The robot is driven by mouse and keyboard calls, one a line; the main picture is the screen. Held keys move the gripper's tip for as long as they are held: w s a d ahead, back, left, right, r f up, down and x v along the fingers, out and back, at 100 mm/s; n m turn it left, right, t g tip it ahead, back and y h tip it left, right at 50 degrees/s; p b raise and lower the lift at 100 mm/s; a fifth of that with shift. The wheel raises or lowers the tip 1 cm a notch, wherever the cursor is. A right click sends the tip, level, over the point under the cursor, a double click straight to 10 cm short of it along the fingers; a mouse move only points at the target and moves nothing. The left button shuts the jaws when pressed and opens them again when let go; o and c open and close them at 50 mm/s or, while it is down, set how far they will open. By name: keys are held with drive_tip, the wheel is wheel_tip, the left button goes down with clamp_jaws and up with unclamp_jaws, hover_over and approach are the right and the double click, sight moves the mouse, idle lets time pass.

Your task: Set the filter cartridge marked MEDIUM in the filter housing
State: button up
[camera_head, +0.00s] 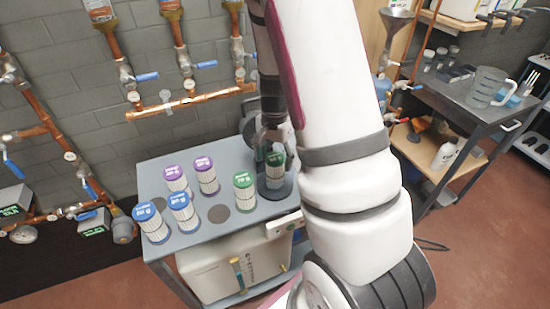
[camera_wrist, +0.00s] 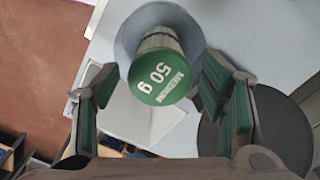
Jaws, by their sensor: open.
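A white pleated cartridge with a green cap (camera_wrist: 160,82) shows in the wrist view, its cap marked "50 g" with a word that looks like MEDIUM. It stands in or on a round grey-blue base (camera_wrist: 125,40), which looks like the filter housing. In the head view this cartridge (camera_head: 275,172) stands upright on the round dark base (camera_head: 275,192) at the table's right side. My gripper (camera_wrist: 160,95) is open, with one finger on each side of the cap and visible gaps. In the head view, it is dark and partly hidden by my arm.
Another green-capped cartridge (camera_head: 244,190) stands just left. Two purple-capped (camera_head: 205,175) and two blue-capped cartridges (camera_head: 153,222) stand farther left on the grey table (camera_head: 200,238). A dark disc (camera_wrist: 285,130) lies right in the wrist view. Copper pipes (camera_head: 190,103) run along the wall behind.

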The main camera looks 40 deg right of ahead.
wheel_tip(320, 180, up, 12)
drive_tip(key=s+a+r+n+t, duration=0.3)
drive_tip(key=s+a+r+n, duration=0.35)
drive_tip(key=a+r, duration=0.45)
drive_tip(key=s+a+r+n+t, duration=0.2)
drive_tip(key=s+a+r+n, duration=0.2)
drive_tip(key=s+a+n, duration=0.2)
drive_tip(key=s+n, duration=0.2)
drive_tip(key=s, duration=0.2)
drive_tip(key=shift+a+r, duration=0.15)
drive_tip(key=shift+a, duration=0.2)
